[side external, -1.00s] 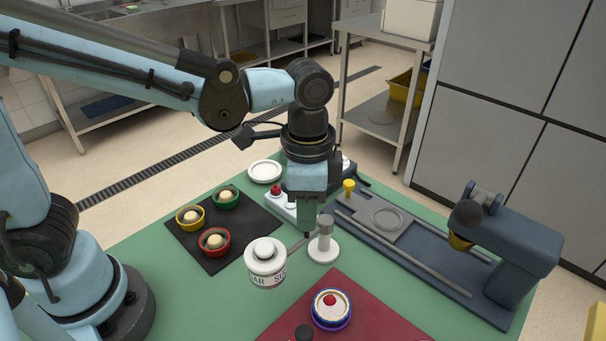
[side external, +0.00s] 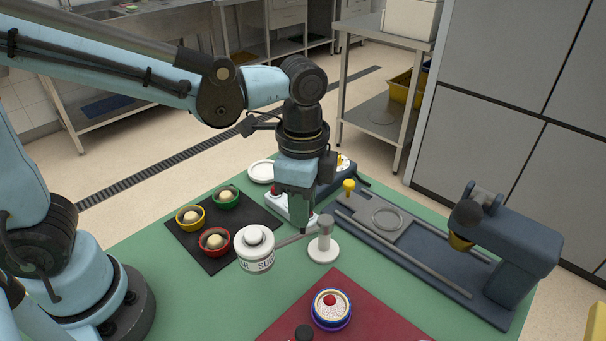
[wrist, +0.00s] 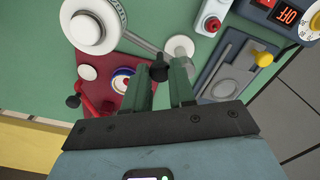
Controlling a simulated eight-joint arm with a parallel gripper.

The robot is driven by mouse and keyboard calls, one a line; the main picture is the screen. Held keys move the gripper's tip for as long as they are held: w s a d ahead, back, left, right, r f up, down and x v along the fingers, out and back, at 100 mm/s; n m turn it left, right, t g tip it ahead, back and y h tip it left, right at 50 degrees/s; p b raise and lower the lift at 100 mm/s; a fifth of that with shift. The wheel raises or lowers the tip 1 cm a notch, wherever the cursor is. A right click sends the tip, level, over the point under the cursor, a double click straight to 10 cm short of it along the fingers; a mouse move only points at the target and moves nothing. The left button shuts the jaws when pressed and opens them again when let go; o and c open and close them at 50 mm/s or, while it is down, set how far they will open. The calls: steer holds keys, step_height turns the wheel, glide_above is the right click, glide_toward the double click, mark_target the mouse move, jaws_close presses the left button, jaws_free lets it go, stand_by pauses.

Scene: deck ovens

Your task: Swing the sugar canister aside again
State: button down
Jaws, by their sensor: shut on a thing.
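The white sugar canister (side external: 254,252), with lettering on its side and a round knob on its lid, sits at the end of a grey arm (side external: 291,240). That arm joins a white post with a grey top (side external: 323,247). In the wrist view the canister (wrist: 92,27) is at the upper left and the post (wrist: 180,47) at the centre. How the knob joins the arm is hidden.
A blue-rimmed bowl (side external: 331,310) with white contents and a red spot stands on the red mat (side external: 375,319). A black tray (side external: 207,250) with three coloured bowls lies left. A blue-grey press with rails (side external: 508,244) stands right.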

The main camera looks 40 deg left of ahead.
steer(key=c, duration=0.9)
jaws_free()
steer(key=shift+c, duration=0.2)
step_height(320, 180, up, 12)
steer(key=shift+a, duration=0.1)
steer(key=s+a+f+n+t, duration=0.1)
steer(key=a+f+n+t, duration=0.2)
steer(key=a+f+n, duration=0.2)
steer(key=s+a+f+n+t, duration=0.1)
steer(key=a+f+n+t, duration=0.3)
steer(key=a+n, duration=0.3)
steer(key=shift+a+f+n, duration=0.3)
steer(key=shift+a+f, duration=0.1)
steer(key=shift+a, duration=0.7)
